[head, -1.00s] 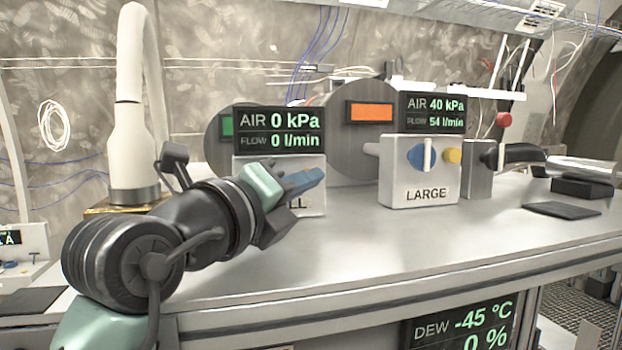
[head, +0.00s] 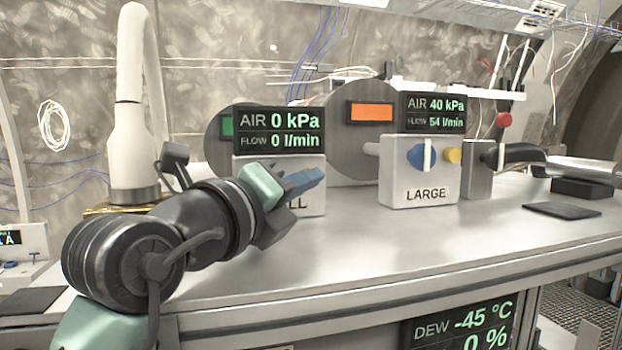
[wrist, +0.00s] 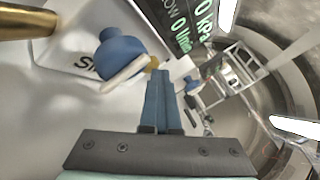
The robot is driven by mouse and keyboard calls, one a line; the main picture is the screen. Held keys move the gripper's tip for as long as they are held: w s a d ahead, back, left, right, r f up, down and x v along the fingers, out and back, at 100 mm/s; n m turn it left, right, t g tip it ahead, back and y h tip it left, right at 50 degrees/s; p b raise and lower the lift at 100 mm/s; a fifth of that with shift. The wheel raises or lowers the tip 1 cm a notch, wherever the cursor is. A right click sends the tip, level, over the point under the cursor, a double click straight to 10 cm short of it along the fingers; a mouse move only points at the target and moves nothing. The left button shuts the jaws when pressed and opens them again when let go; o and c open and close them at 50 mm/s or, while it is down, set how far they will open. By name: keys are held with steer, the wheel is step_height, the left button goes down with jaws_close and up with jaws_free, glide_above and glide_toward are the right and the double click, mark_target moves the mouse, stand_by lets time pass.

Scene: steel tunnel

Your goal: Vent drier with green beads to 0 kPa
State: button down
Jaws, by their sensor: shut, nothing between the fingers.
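The drier with green beads shows its green window (head: 227,126) at the left, partly behind its display (head: 279,130), which reads AIR 0 kPa and FLOW 0 l/min. Below is the small valve box (head: 314,205), its face mostly hidden by my gripper in the head view. In the wrist view its blue knob (wrist: 122,50) with a white bar (wrist: 123,75) lies left of the fingers. A yellow button (wrist: 154,62) shows just beyond the fingertips, partly covered. My gripper (head: 314,177) has its blue fingers (wrist: 162,85) together, empty, in front of the box; contact cannot be told.
The drier with an orange window (head: 371,112) stands to the right, its display (head: 434,112) reading 40 kPa and 54 l/min. Its LARGE box (head: 420,194) has a blue knob and yellow button. The front bench top is clear.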

stand_by(0.4)
steer(key=shift+s+d+f+b, duration=0.15)
steer(key=shift+s+d+b, duration=0.05)
steer(key=shift+s+b, duration=0.4)
steer(key=shift+s, duration=0.25)
steer(key=shift+d, duration=0.1)
steer(key=shift+s+d+b, duration=0.15)
steer(key=shift+s+b, duration=0.3)
steer(key=shift+s, duration=0.05)
steer(key=shift+s+d+b, duration=0.3)
steer(key=shift+s+b, duration=0.1)
steer(key=shift+s, duration=0.55)
steer(key=shift+s+d+b, duration=0.3)
steer(key=shift+s+b, duration=0.1)
steer(key=shift+s, duration=0.55)
